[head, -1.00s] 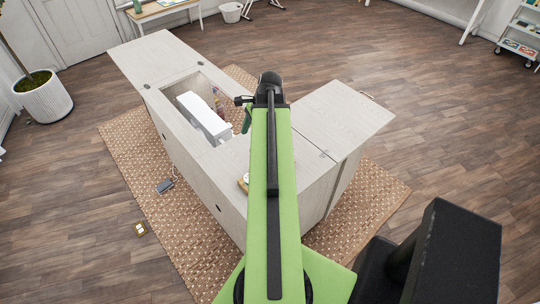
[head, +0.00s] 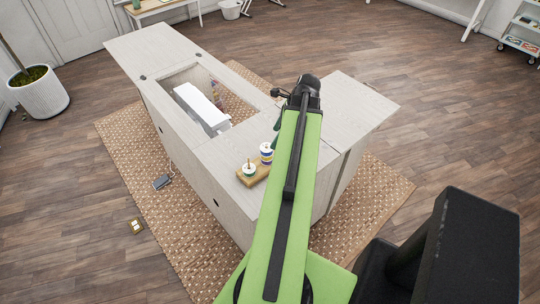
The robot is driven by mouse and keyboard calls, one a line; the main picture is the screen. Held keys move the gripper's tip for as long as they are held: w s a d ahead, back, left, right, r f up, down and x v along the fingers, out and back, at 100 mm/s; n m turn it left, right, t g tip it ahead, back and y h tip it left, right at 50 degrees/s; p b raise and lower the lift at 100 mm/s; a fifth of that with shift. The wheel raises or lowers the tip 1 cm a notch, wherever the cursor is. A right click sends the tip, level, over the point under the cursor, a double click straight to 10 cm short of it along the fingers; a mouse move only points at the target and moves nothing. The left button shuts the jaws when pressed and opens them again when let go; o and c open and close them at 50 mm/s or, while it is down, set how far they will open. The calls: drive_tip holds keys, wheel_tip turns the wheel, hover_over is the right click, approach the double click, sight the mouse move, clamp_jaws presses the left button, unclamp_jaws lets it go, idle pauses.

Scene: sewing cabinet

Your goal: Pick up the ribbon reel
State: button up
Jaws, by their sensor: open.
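A small wooden tray (head: 262,176) sits on the cabinet top, just left of my green arm. On it stand a short white and green piece with an upright peg (head: 249,170) and a white, blue and yellow spool-like piece (head: 266,153). I cannot tell for sure which is the ribbon reel. My gripper (head: 279,93) is at the far end of the arm, above the cabinet and beyond the tray. It is small and dark here, open, with nothing seen in it. The arm may hide part of the tray.
The cabinet (head: 215,152) has an open well holding a white sewing machine (head: 201,107). A side leaf (head: 355,100) extends right. A pedal (head: 162,183) and a small yellowish object (head: 136,227) lie left of the cabinet. A potted plant (head: 40,92) stands far left.

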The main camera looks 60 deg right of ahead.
sight(268, 148)
drive_tip(key=b+x, duration=0.1)
drive_tip(key=x, duration=0.2)
drive_tip(key=shift+f+b, duration=0.15)
drive_tip(key=shift+b, duration=0.15)
drive_tip(key=b+x, duration=0.5)
drive_tip(key=shift+d+f, duration=0.15)
drive_tip(key=c, duration=1.4)
